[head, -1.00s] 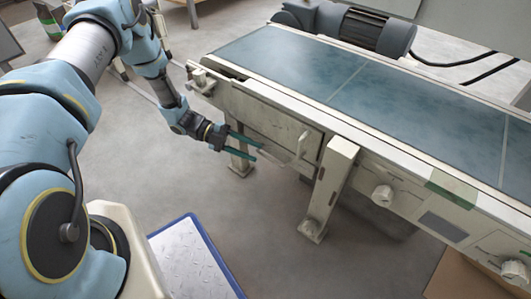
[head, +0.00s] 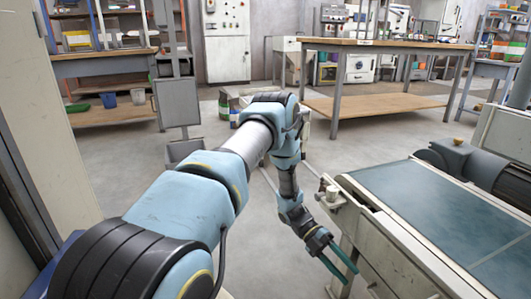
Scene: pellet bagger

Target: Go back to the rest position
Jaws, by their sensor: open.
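My gripper (head: 342,265) is in the lower middle of the head view, at the end of my blue arm. Its two green fingers are apart with nothing between them. The gripper hangs to the left of the conveyor (head: 400,232), close to the conveyor's near end and below its belt level. I cannot tell whether the fingers touch the conveyor's side.
A wooden workbench (head: 385,45) with a lower shelf stands at the back. Shelves with bins (head: 108,99) are at the back left, beside a grey stand (head: 178,105). A motor (head: 475,165) sits on the conveyor's far side. Open floor (head: 400,130) lies between bench and conveyor.

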